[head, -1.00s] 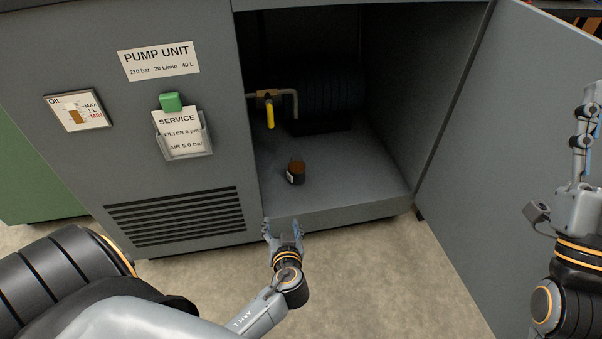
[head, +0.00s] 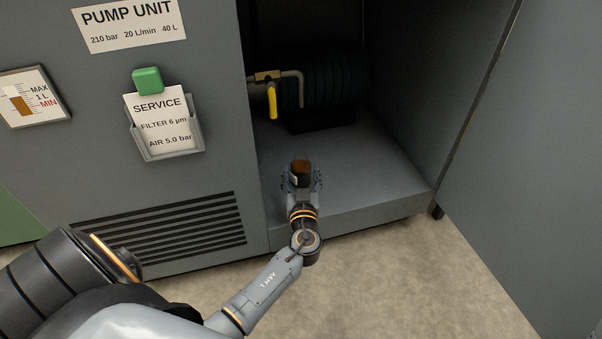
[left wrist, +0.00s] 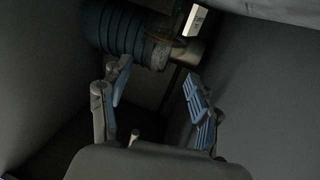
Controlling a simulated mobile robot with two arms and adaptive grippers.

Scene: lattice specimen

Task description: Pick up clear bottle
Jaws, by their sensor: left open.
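The clear bottle (head: 301,168), holding dark brown liquid and bearing a pale label, stands on the cabinet floor near its front edge. My left gripper (head: 302,180) reaches in from the front with its fingers apart on either side of the bottle in the picture. The gripper hides the bottle's lower part. In the left wrist view the open fingers of the left gripper (left wrist: 157,74) have a gap between them, and a dim, partly see-through shape with a white patch lies beyond their tips. I cannot tell whether a finger touches the bottle. My right gripper is out of view.
The open cabinet's floor (head: 372,172) is clear to the right. Behind are a yellow-handled valve (head: 272,100) and a dark ribbed tank (head: 335,82). The open door (head: 530,170) stands at right, and the grey front panel (head: 215,165) at left.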

